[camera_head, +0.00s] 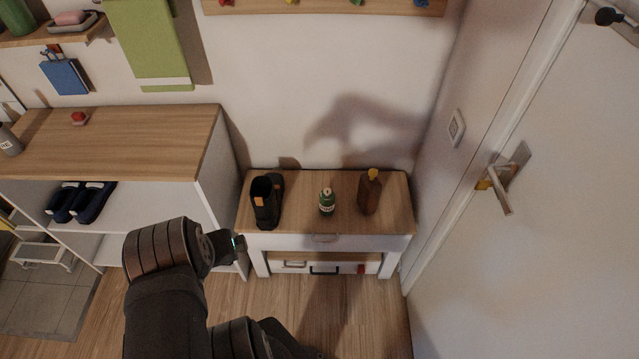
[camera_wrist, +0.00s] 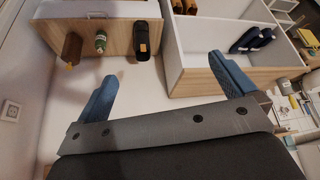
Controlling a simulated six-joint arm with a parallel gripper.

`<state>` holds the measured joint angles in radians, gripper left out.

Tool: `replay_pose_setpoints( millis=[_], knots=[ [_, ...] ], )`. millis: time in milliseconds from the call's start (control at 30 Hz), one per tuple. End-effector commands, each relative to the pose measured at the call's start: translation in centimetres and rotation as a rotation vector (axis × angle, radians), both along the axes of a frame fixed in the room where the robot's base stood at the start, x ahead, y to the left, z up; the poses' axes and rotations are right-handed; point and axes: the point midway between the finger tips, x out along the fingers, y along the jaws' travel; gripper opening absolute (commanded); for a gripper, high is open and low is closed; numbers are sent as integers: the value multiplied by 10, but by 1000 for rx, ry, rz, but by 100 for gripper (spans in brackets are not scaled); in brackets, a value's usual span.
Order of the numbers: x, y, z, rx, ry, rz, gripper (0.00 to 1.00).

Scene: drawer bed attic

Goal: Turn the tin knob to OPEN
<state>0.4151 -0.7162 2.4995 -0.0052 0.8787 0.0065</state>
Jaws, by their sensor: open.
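A small green can (camera_head: 327,204) with a pale label and pale top stands upright in the middle of the low wooden-topped bench (camera_head: 300,188). It also shows in the wrist view (camera_wrist: 100,41). It may be the tin; I cannot make out a knob or the word OPEN. My gripper (camera_wrist: 166,82) is open and empty in the wrist view, its two blue fingers wide apart and clear of the can. In the head view my arm reaches up left of the bench's front and mostly hides the gripper.
A black boot (camera_head: 266,203) stands left of the can, a brown bottle with a yellow top (camera_head: 370,191) right of it. The bench has a drawer front (camera_head: 352,243). A shelf unit (camera_head: 165,150) stands left, a door (camera_head: 540,200) right. Floor in front is free.

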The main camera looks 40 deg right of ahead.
Motion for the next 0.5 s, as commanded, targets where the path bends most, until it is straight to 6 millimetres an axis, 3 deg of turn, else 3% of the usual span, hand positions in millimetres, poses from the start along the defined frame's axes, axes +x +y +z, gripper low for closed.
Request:
replay_pose_setpoints(
  millis=[267, 500],
  knots=[
    [0, 0, 0, 0, 0, 0, 100],
    [8, -10, 5, -34, 28, 36, 57]
  ],
)
